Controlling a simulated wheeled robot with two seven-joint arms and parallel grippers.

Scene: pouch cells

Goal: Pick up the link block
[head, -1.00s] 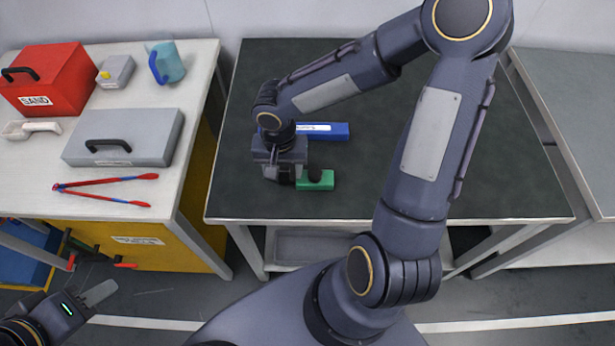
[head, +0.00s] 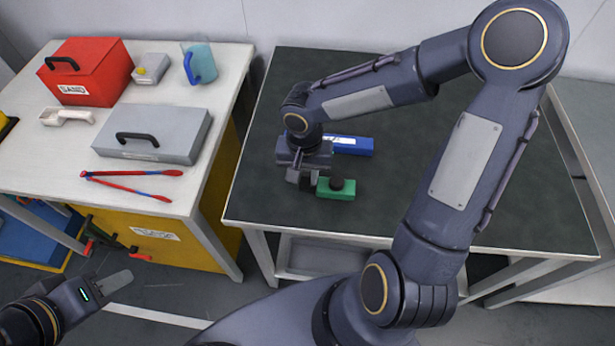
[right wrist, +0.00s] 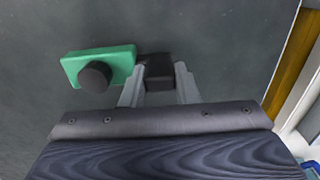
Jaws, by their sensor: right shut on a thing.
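A green block (head: 348,191) with a round black knob lies on the dark-topped table. In the right wrist view the green block (right wrist: 112,62) is left of the fingers. A small black block (right wrist: 158,72) sits at its right end; I cannot tell whether the two are joined, or which is the link block. My right gripper (head: 303,180) points down at the table, shut on the black block, whose sides lie between its two fingers (right wrist: 159,88). The arm hides part of this in the head view. My left gripper (head: 112,284) is low at the left, away from the tables; its opening is unclear.
A blue block (head: 352,146) with a white label lies behind my right gripper. The white table (head: 55,160) at left holds a red box (head: 88,75), grey case (head: 155,135), tongs (head: 130,185) and blue jug (head: 199,62). The dark tabletop's right side is largely clear.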

